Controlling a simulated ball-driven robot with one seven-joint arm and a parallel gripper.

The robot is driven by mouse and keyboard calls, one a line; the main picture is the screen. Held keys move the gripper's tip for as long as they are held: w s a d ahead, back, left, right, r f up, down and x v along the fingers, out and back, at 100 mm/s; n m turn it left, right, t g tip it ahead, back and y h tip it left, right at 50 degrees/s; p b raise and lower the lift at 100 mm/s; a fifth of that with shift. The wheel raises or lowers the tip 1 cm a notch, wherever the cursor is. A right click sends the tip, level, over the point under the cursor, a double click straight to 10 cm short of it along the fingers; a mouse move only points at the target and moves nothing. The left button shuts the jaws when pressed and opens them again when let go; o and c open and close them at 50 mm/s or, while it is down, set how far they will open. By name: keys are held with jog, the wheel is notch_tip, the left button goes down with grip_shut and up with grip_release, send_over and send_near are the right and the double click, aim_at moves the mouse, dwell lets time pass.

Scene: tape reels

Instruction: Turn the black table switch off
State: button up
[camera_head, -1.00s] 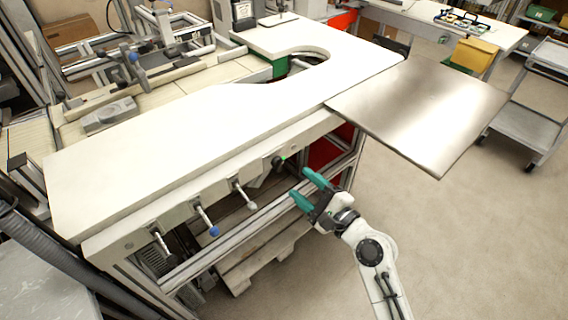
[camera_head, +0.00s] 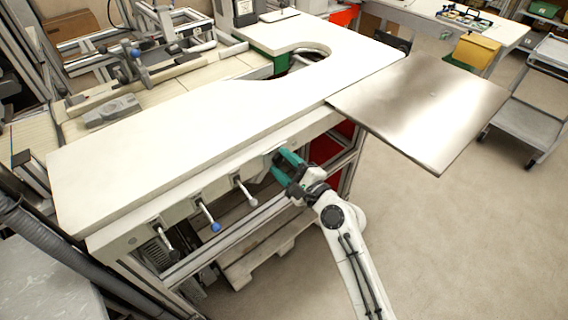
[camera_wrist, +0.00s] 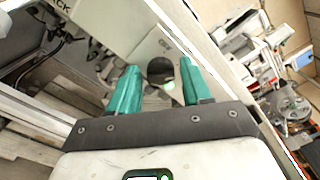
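The black table switch (camera_wrist: 160,70) is a round black knob with a small green glow at its lower edge, on a pale plate under the table edge in the wrist view. My gripper (camera_wrist: 160,78) is open, with one teal finger on each side of the knob and visible gaps between. In the head view my gripper (camera_head: 282,163) is at the front panel below the white table (camera_head: 200,115), and it mostly hides the switch there.
Levers with a grey knob (camera_head: 244,191), a blue knob (camera_head: 208,217) and a dark knob (camera_head: 166,242) stick out of the panel to the left. A metal plate (camera_head: 425,105) juts out at the right. The floor (camera_head: 450,240) in front is clear.

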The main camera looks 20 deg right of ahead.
jog(key=c, duration=0.8)
jog(key=shift+f+n+b, duration=0.1)
jog(key=shift+n+b, duration=0.2)
jog(key=shift+n, duration=0.1)
jog(key=shift+f+n+b, duration=0.15)
jog(key=shift+n+b, duration=0.55)
jog(key=shift+n, duration=0.4)
jog(key=n+b, duration=0.3)
jog(key=n, duration=0.1)
jog(key=shift+f, duration=0.1)
jog(key=n+b, duration=0.2)
jog(key=n, duration=0.1)
jog(key=shift+n, duration=0.4)
jog(key=shift+n+b, duration=1.2)
jog(key=shift+n, duration=0.3)
